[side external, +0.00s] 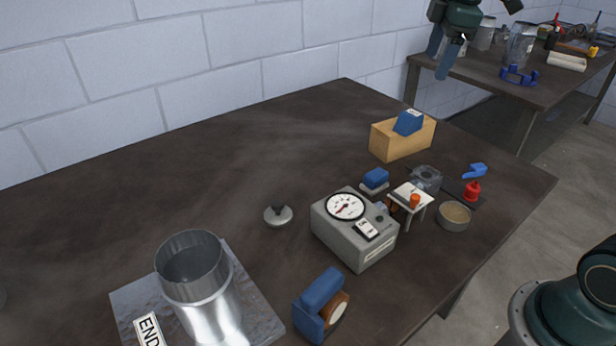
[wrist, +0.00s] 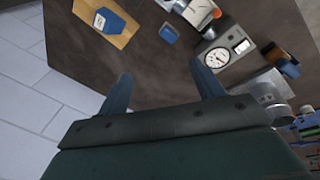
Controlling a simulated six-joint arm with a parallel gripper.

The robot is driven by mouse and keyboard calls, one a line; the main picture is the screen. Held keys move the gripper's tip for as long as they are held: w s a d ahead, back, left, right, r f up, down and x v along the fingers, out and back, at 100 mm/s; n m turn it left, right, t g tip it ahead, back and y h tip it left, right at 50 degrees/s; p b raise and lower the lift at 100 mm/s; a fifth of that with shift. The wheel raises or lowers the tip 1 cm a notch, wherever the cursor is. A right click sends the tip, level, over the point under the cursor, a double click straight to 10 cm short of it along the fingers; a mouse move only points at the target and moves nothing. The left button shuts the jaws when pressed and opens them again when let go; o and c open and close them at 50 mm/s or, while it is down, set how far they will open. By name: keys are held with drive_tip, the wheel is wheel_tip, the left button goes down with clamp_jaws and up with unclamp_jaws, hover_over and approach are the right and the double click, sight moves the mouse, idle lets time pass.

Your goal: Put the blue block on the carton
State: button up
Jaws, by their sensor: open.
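A tan carton (side external: 388,140) stands toward the back right of the table; the wrist view shows it at the upper left (wrist: 88,12). A blue block (side external: 408,123) with a pale label sits tilted at the carton's top, and the wrist view shows it too (wrist: 103,20). Whether it rests on the top or partly inside is unclear. A smaller blue piece (side external: 375,176) with a pale base lies on the table in front of the carton. My gripper (side external: 443,58) is high above the table's far side, open and empty, apart from carton and block. Its spread fingers show in the wrist view (wrist: 163,90).
A grey gauge box (side external: 352,245), small white stand (side external: 410,198), bowl (side external: 454,216), red-and-blue item (side external: 472,188), tape dispenser (side external: 318,305) and metal cylinder (side external: 195,280) on a plate occupy the table's front and right. The table's back left is clear.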

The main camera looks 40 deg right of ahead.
drive_tip(key=s+a+f+m+t, duration=0.1)
drive_tip(key=s+a+f+m, duration=0.1)
drive_tip(key=s, duration=0.5)
drive_tip(key=s+a+f+m+t, duration=0.1)
drive_tip(key=s+a+m, duration=0.3)
drive_tip(key=s, duration=0.4)
drive_tip(key=s+a+f+m+t, duration=0.1)
drive_tip(key=s+a+f+m, duration=0.2)
drive_tip(key=s, duration=0.4)
drive_tip(key=shift+s+a+f+m+y, duration=0.25)
drive_tip(key=shift+s+a+m+y, duration=0.05)
drive_tip(key=shift+a+m, duration=0.1)
drive_tip(key=shift+o, duration=1.1)
drive_tip(key=shift+w, duration=0.1)
